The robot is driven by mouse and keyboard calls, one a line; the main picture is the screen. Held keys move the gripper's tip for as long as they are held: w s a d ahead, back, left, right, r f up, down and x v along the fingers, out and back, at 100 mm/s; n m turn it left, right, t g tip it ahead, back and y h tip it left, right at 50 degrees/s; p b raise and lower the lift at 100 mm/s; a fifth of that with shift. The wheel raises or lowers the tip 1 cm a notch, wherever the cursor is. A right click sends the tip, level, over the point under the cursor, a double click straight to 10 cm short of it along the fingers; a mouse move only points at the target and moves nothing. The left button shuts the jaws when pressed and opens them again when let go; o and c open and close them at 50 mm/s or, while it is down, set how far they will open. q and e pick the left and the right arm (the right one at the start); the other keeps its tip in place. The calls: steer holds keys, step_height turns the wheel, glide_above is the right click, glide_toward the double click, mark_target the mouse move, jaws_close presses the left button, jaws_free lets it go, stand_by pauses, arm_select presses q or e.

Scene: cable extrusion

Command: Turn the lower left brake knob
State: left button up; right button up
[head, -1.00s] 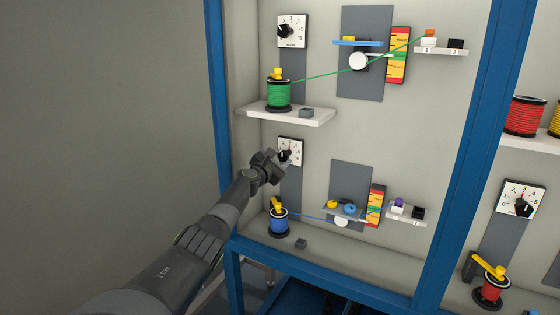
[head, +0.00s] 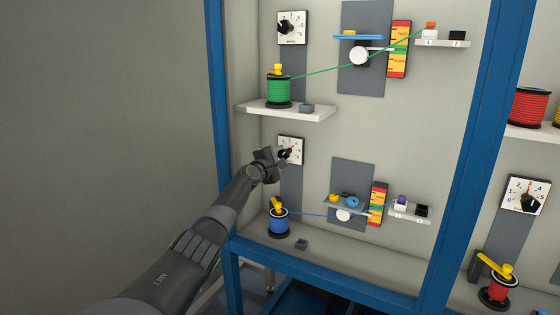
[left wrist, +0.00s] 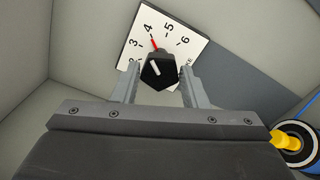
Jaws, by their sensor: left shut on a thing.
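The lower left brake knob (left wrist: 160,72) is black with a white line, on a white dial plate (left wrist: 190,50) numbered around its edge. In the left wrist view the white line points up and to the left in the picture, and a red mark sits near the 4. In the head view the dial plate (head: 296,146) is on a grey strip, partly hidden by my gripper. My left gripper (head: 280,158) is at the knob, with its fingers on either side of it, shut on it. My right gripper is not in view.
Above is a shelf (head: 300,113) with a green spool (head: 278,91) and an upper dial (head: 293,28). A blue frame post (head: 218,110) stands left of the panel.

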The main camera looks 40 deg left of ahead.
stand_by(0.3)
arm_select(q)
steer(key=o, duration=0.9)
steer(key=shift+o, duration=0.2)
steer(key=shift+s+r+p, duration=0.1)
steer(key=shift+s+p, duration=0.15)
steer(key=shift+p, duration=0.2)
steer(key=s+d+p, duration=0.2)
steer(key=s+p, duration=1.4)
steer(key=p, duration=0.1)
steer(key=shift+s, duration=0.4)
